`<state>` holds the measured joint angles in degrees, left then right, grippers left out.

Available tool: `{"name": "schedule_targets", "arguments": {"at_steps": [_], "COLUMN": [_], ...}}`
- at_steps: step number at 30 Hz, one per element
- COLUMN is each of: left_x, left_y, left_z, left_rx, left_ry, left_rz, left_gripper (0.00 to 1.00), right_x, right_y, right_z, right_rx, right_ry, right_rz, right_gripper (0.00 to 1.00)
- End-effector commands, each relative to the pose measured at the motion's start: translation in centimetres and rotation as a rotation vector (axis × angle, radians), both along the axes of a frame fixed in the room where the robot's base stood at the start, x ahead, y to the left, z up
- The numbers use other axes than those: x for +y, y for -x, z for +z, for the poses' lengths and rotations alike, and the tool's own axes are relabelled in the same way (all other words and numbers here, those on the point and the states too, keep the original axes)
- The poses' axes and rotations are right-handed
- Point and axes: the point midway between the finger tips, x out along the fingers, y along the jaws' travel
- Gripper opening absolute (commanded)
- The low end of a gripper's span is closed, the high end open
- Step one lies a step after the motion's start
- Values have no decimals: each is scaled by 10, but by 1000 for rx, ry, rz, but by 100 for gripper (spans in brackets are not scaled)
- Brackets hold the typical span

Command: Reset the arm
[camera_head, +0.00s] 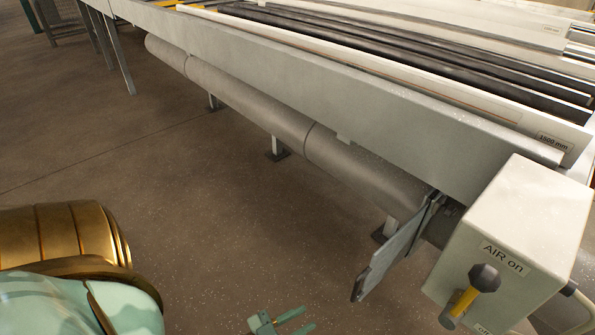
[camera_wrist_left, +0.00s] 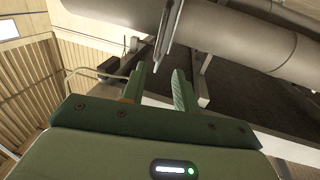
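My left gripper (camera_head: 298,321) shows at the bottom edge of the head view, low over the floor, with its two green fingers apart. The left wrist view shows the same open fingers (camera_wrist_left: 160,88) with nothing between them. A flat grey plate (camera_head: 392,252) hangs from the bench's front tube, up and to the right of the gripper and apart from it. In the wrist view a thin pale bar (camera_wrist_left: 168,35), perhaps this plate on edge, stands beyond the fingertips. My right gripper is not in view.
A white box (camera_head: 530,220) labelled "AIR on" carries a yellow lever (camera_head: 464,301) with a black knob. The long bench (camera_head: 330,85), with its grey tube (camera_head: 245,105) and legs, crosses the upper right. The brown floor (camera_head: 150,150) left of it is clear.

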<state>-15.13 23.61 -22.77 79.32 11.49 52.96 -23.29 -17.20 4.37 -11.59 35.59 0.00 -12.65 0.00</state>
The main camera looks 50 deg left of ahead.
Motion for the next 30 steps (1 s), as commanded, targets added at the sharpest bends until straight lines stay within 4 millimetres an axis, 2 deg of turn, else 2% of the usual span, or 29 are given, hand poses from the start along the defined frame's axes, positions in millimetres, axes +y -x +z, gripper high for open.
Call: {"name": "schedule_targets", "arguments": {"at_steps": [17,20,23,24,26,27,29,30], "left_x": [0,-4,-1,4,14,22,34,41], "left_y": [0,2,19,31,60,85,129,161], "left_z": [0,-9,-54,-79,-116,-139,-168,-182], "left_rx": [1,48,217,314,483,608,799,922], "left_ry": [3,-4,-89,-137,-214,-265,-334,-372], "left_rz": [0,-21,-66,-77,-84,-83,-76,-68], "left_gripper": [30,30,30,30,30,30,30,30], "right_x": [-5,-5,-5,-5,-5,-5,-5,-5], "right_y": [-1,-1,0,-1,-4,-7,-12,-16], "right_z": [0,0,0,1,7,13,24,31], "right_rx": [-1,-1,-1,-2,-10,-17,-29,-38], "right_ry": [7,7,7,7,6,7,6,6], "right_rz": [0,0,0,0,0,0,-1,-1], "right_gripper": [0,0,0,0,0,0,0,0]}}
